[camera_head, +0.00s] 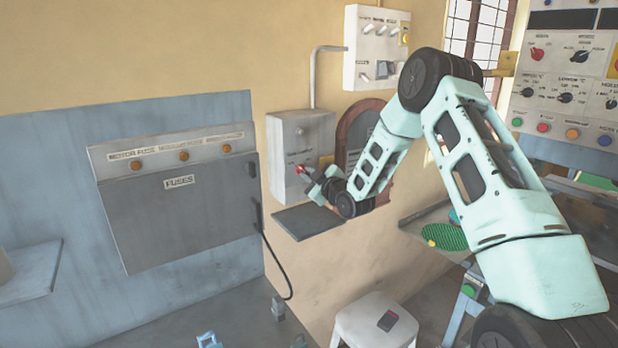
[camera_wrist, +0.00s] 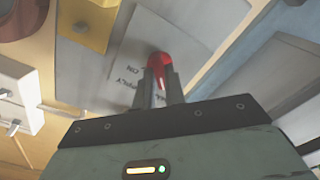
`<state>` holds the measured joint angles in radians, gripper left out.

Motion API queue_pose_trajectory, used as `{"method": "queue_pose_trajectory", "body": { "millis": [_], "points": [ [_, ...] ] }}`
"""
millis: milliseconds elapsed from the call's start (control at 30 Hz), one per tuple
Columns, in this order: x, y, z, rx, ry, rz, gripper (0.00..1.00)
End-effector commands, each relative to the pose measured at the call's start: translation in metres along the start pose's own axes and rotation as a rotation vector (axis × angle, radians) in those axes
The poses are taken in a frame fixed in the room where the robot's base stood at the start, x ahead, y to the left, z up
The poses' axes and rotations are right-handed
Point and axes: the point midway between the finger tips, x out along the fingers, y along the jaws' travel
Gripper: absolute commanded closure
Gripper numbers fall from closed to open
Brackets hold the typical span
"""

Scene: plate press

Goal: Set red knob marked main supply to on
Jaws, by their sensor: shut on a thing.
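The red knob (camera_head: 300,169) is on the front of a grey wall box (camera_head: 300,132). In the wrist view the red knob (camera_wrist: 160,64) sits between the two fingertips, over a pale label plate (camera_wrist: 135,75) with partly readable words "SUPPLY" and "ON". My gripper (camera_head: 309,175) reaches the box from the right in the head view. In the wrist view my gripper (camera_wrist: 160,80) is shut on the knob. The fingers hide part of the knob and of the label, so I cannot tell which mark the knob points to.
A grey shelf (camera_head: 308,221) juts out below the box. A white switch panel (camera_head: 377,48) hangs above right. A fuse cabinet (camera_head: 180,200) is on the left wall. A white stool (camera_head: 375,322) stands below. Yellow part (camera_wrist: 88,22) lies near the knob.

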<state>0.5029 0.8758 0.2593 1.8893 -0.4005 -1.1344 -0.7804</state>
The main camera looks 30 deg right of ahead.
Motion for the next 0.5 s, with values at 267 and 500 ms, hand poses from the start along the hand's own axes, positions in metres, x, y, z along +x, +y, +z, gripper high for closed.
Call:
{"method": "queue_pose_trajectory", "body": {
  "millis": [267,500],
  "points": [
    [-0.0005,-0.0043,0.0046,0.168,0.001,0.001,1.00],
    [-0.0005,-0.0043,0.0047,0.391,0.001,0.001,1.00]
  ]
}}
